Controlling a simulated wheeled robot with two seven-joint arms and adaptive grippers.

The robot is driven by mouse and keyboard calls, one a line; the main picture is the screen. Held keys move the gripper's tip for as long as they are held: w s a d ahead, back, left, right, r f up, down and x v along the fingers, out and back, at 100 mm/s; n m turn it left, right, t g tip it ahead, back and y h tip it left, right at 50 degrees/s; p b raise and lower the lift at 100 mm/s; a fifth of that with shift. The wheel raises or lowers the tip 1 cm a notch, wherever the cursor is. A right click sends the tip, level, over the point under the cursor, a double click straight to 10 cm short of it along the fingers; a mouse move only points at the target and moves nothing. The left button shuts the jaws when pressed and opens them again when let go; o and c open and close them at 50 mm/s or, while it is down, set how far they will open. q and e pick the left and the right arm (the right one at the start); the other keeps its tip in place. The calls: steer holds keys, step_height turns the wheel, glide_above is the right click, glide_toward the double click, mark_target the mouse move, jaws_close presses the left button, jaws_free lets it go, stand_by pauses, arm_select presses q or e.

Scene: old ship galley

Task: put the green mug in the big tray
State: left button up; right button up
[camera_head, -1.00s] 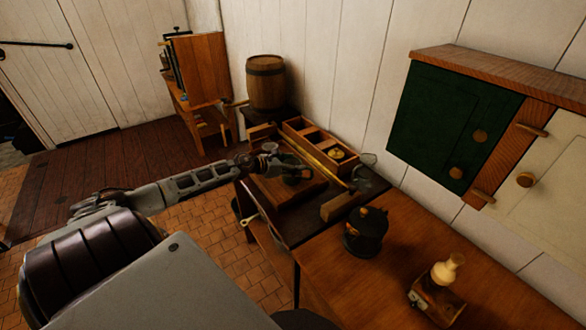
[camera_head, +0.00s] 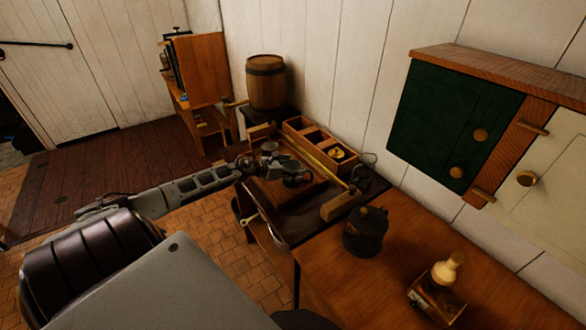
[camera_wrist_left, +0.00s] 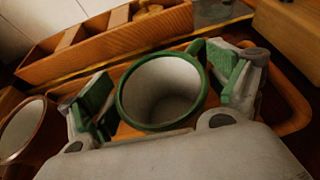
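The green mug (camera_wrist_left: 163,90) has a green rim and a pale inside. In the left wrist view it stands between the fingers of my left gripper (camera_wrist_left: 160,92), with its handle toward the right finger. The fingers have green pads and are spread, with a visible gap beside the mug on the left. In the head view the left gripper (camera_head: 284,172) is over the big wooden tray (camera_head: 285,203), and the mug (camera_head: 296,173) is at the tray. The wooden tray (camera_wrist_left: 296,108) shows below and around the mug; its base contact is hidden. My right gripper is not seen.
A brown-rimmed cup (camera_wrist_left: 22,130) stands close to the left finger. A divided wooden box (camera_head: 301,132) lies behind the tray. A wooden block (camera_head: 340,206), a dark pot (camera_head: 365,232) and a pale bottle in a small crate (camera_head: 447,270) are to the right.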

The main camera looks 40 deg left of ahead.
arm_select(q)
steer(key=shift+r, duration=0.15)
stand_by(0.3)
steer(key=v, duration=1.2)
steer(key=shift+p, duration=0.35)
stand_by(1.0)
steer(key=shift+a, duration=0.1)
stand_by(0.4)
